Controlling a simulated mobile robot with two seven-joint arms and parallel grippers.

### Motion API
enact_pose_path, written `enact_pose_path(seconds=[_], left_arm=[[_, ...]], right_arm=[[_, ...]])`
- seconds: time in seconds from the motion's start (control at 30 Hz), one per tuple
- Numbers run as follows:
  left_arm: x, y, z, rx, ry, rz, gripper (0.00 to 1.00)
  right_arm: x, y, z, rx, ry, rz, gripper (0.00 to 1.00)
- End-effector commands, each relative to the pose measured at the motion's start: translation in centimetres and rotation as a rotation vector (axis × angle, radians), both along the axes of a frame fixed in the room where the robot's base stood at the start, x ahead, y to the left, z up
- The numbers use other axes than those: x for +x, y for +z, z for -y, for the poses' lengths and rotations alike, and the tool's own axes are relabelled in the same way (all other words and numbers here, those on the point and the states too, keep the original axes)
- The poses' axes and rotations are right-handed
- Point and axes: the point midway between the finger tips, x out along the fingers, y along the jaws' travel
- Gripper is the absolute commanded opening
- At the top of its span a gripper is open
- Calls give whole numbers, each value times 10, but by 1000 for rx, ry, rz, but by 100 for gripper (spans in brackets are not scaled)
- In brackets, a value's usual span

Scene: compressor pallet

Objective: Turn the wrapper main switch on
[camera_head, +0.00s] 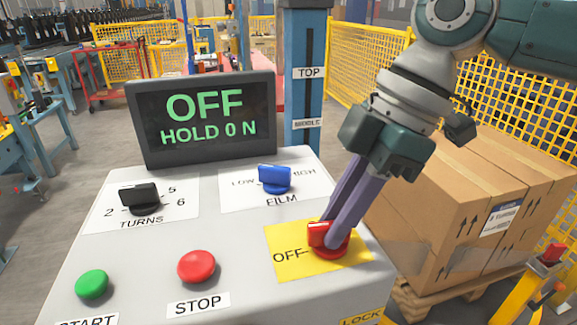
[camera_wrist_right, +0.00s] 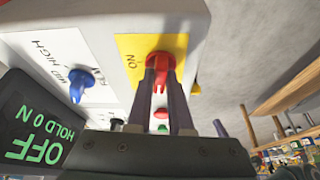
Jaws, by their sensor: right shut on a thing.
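The main switch is a red rotary knob (camera_head: 318,234) on a yellow plate (camera_head: 285,262) at the right of the grey control panel. Its handle points left toward the OFF label in the head view. It also shows in the right wrist view (camera_wrist_right: 159,64), beside an ON label. My right gripper (camera_head: 334,238) reaches down from the upper right and is shut on the red knob's handle, its fingers partly hiding the knob. The display (camera_head: 205,118) reads OFF and HOLD 0 N in green. My left gripper is in neither view.
The panel also has a blue film knob (camera_head: 275,179), a black turns knob (camera_head: 140,197), a red stop button (camera_head: 196,266) and a green start button (camera_head: 92,284). Cardboard boxes (camera_head: 440,215) on a pallet stand close to the right. A blue mast (camera_head: 304,80) rises behind.

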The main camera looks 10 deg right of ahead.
Motion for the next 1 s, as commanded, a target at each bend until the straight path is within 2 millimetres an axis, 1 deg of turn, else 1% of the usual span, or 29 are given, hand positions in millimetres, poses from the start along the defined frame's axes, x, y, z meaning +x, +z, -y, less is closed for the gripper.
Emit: enact_pose_path(seconds=[0.03,0.4,0.7,1.0], left_arm=[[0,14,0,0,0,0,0],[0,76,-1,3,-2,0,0],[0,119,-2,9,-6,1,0],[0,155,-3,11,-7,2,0]], right_arm=[[-2,7,0,2,-32,-4,0],[-4,9,-2,2,-364,-4,0],[-5,8,-3,4,-649,-5,0],[-6,7,-5,5,-935,-5,0]])
